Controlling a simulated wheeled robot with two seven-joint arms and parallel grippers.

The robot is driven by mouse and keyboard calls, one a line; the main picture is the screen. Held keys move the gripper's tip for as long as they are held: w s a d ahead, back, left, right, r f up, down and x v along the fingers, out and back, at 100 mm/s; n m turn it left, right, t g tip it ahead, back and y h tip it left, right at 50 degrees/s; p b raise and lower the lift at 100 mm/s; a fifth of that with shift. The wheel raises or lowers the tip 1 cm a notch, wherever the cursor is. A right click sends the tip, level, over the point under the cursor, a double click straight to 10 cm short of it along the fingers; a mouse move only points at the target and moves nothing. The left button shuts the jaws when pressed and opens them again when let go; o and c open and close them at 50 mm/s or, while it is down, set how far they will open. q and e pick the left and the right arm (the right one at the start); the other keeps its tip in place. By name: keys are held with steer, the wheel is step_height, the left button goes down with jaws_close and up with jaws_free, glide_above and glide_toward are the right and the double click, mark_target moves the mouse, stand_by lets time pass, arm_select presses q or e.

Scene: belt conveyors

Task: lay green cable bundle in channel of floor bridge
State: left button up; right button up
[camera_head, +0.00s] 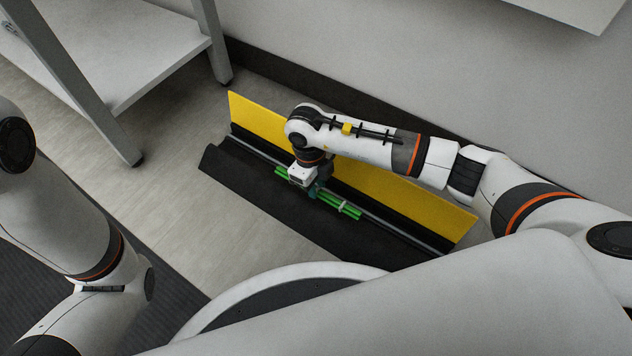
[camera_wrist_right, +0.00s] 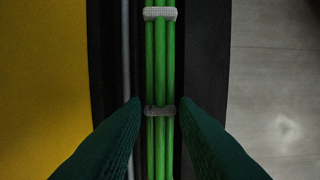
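The floor bridge (camera_head: 258,198) is a long black base on the floor with a yellow flap (camera_head: 375,189) standing up along its far side. The green cable bundle (camera_head: 347,209) lies lengthwise along the dark channel, beside a grey line. In the right wrist view the bundle (camera_wrist_right: 161,70) runs straight between black strips, with pale ties around it. My right gripper (camera_wrist_right: 161,104) is over it, one dark green finger on each side, with narrow dark gaps between fingertips and bundle. How deep the bundle sits is hard to tell. My left gripper is out of view.
A grey metal frame with a shelf (camera_head: 130,50) stands at the upper left, its legs on the floor. A wall with a dark skirting (camera_head: 262,62) runs behind the bridge. Pale floor (camera_head: 190,215) is clear left of the bridge.

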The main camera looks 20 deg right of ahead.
steer(key=o, duration=0.4)
steer(key=shift+r, duration=0.1)
step_height(320, 180, up, 12)
steer(key=w+p, duration=0.1)
steer(key=p, duration=0.6)
steer(key=shift+a+p, duration=0.4)
steer(key=shift+a, duration=0.05)
